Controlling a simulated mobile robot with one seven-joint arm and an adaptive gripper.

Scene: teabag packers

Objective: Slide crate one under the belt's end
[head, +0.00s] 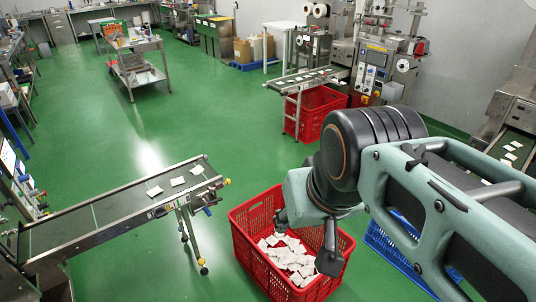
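A red slatted crate (249,262) stands on the green floor, holding a heap of white teabags (288,258). I see no label saying which crate is crate one. The near conveyor belt (118,207) carries a few teabags toward its end (207,172), on thin legs. The crate is to the right of and nearer than this end, with a gap of floor between it and the legs. My gripper (306,241) is over the crate's right part, its dark fingers wide apart with nothing seen held. Contact with the rim cannot be told. My arm hides part of the crate's right side.
Another red crate (317,99) stands under a farther belt (303,77) beside a packing machine (374,58). A blue crate (388,246) shows partly behind my arm. A steel cart (137,62) stands farther back. The green floor in the middle is clear.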

